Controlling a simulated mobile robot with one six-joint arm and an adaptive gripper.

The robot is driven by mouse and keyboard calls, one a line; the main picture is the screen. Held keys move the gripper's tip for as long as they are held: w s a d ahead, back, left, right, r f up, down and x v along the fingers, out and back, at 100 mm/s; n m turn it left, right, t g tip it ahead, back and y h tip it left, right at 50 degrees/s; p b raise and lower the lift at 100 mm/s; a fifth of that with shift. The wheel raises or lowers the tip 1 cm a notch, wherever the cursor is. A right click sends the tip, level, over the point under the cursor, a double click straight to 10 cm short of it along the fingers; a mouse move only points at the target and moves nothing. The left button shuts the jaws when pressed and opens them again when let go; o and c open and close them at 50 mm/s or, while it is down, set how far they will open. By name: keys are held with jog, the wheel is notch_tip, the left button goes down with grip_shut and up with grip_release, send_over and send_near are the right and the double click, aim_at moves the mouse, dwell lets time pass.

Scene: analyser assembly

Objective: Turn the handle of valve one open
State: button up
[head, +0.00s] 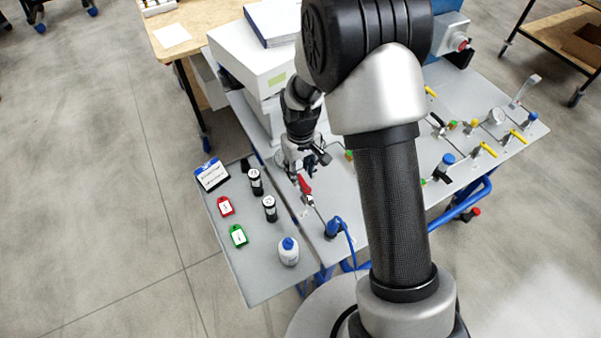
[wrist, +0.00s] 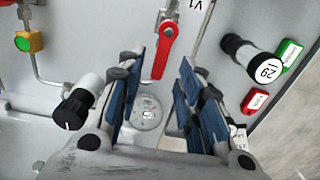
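Valve one has a red lever handle (wrist: 165,50), next to a V1 label on the grey panel in the wrist view. It also shows in the head view (head: 305,184), just below my gripper (head: 308,160). In the wrist view my gripper (wrist: 162,65) is open, with blue-padded fingers on either side of the handle's lower end. The fingers look apart from the handle; I cannot tell how far the fingertips are above it. The handle points down the picture, roughly along the thin pipe that enters the valve from above.
A round gauge (wrist: 148,112) sits below the handle, partly between my fingers. Black-and-white cylinders (wrist: 250,57), a red tag (wrist: 255,101) and a green tag (wrist: 289,55) lie at right. A green indicator (wrist: 23,42) is at upper left. A white bottle (head: 289,252) stands on the side shelf.

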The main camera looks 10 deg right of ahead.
aim_at(301, 179)
notch_tip(301, 179, up, 10)
dwell(0.3)
jog(key=shift+r, duration=0.1)
dwell(0.3)
